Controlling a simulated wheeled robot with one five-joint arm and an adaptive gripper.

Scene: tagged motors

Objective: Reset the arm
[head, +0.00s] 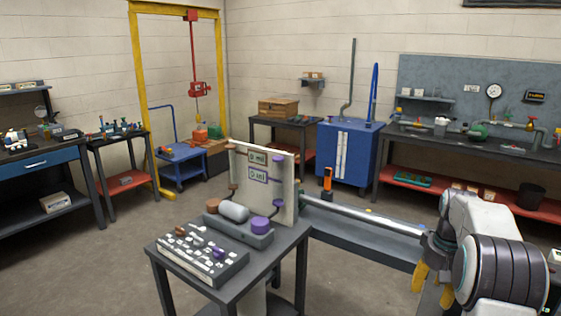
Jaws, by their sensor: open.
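My arm comes in at the lower right, with white links and a dark ribbed joint. My gripper (433,285) hangs beside it with its yellow fingers pointing down, apart from each other and with nothing seen between them. It is to the right of the small dark table (212,284) and clear of it. On that table a dark block holds a grey cylinder (233,211) and a purple round part (261,225). A pale upright panel (283,200) with small tags stands behind them. A tray (180,266) of small white, brown and purple pieces lies in front.
A long grey bench (385,236) runs from the table toward my arm, with a pale bar (340,209) along it. A blue cabinet (342,153) and a workbench (475,145) stand behind. A blue cart (183,165) is farther back. Floor at left is open.

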